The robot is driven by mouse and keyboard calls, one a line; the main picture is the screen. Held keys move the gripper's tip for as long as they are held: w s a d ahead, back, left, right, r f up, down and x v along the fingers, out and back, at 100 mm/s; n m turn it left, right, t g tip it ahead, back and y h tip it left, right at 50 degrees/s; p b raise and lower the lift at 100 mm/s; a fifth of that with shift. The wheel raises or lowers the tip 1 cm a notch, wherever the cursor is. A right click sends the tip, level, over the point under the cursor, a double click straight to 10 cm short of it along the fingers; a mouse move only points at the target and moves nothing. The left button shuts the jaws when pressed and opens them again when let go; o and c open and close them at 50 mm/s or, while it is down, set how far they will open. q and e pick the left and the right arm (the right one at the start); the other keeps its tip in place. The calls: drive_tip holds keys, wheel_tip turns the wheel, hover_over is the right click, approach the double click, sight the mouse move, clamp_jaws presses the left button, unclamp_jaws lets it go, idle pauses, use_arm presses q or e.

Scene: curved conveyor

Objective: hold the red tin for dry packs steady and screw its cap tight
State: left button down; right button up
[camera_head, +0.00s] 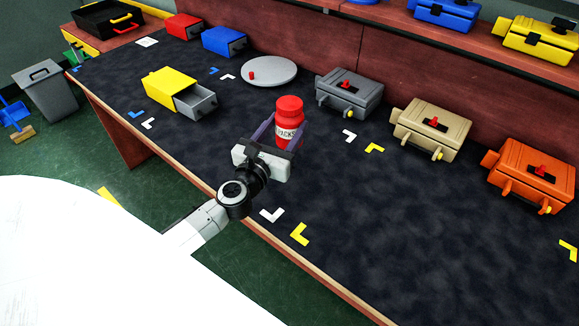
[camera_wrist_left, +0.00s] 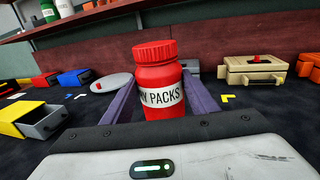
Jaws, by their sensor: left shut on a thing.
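The red tin (camera_head: 287,130) stands upright on the dark table, with a white label reading "PACKS". Its ribbed red cap (camera_head: 290,103) sits on top; I cannot tell how tight it is. My left gripper (camera_head: 280,133) is shut on the tin, with a finger on each side of its body. In the left wrist view the tin (camera_wrist_left: 162,108) and its cap (camera_wrist_left: 155,50) are centred between the two purple fingers. My right gripper is not in view.
A round grey plate (camera_head: 277,76) with a small red knob lies behind the tin. A yellow box (camera_head: 168,88) with an open grey drawer is at left. Grey (camera_head: 349,92), tan (camera_head: 432,128) and orange (camera_head: 532,172) cases line the back right. The front right of the table (camera_head: 430,250) is clear.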

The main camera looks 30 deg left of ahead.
sight(284, 148)
use_arm(q)
wheel_tip(284, 148, down, 6)
drive_tip(key=b, duration=0.4)
drive_tip(key=shift+f, duration=0.15)
